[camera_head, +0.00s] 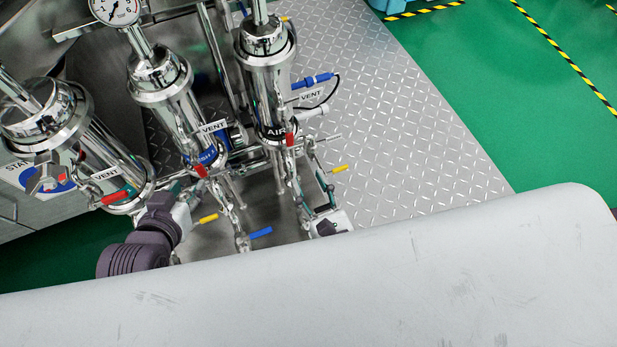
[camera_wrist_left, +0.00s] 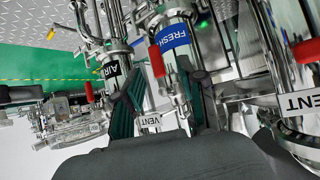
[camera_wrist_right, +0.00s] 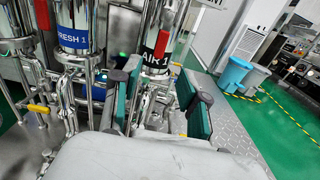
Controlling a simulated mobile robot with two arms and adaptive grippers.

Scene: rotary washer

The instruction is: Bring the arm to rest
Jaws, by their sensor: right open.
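My left gripper (camera_head: 152,192) shows in the head view at the lower left, in front of the leftmost steel cylinder with a VENT label (camera_head: 106,174). In the left wrist view its two green-padded fingers (camera_wrist_left: 160,85) stand apart, with pipes behind and no object clearly held. Exact contact with the pipes cannot be told.
Red (camera_head: 116,198), yellow (camera_head: 208,218) and blue (camera_head: 261,233) valve handles stick out close to both grippers. A pressure gauge (camera_head: 115,9) is at the top left. Steel tread plate (camera_head: 400,140) lies open to the right, then green floor (camera_head: 470,70).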

